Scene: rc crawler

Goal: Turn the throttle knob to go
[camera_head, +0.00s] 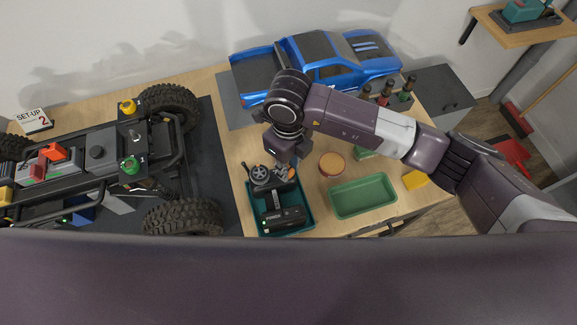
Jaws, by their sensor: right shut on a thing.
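A black hand-held controller (283,217) lies in a teal tray (307,228) on the wooden bench. A grey wheel (260,173) and a small orange part (291,173) show at its far end. My right arm reaches in from the right, and its gripper (284,168) points down over that far end, beside the orange part. The gripper is shut on what seems to be the throttle knob, though the gripper itself largely hides the knob and its setting cannot be read. My left gripper is not in view.
A crawler chassis with big tyres (183,216) stands on a dark mat at left. A blue truck body (330,62) lies behind my right arm. A green tray (363,196), a round orange-brown container (332,164) and a yellow block (415,180) are at right.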

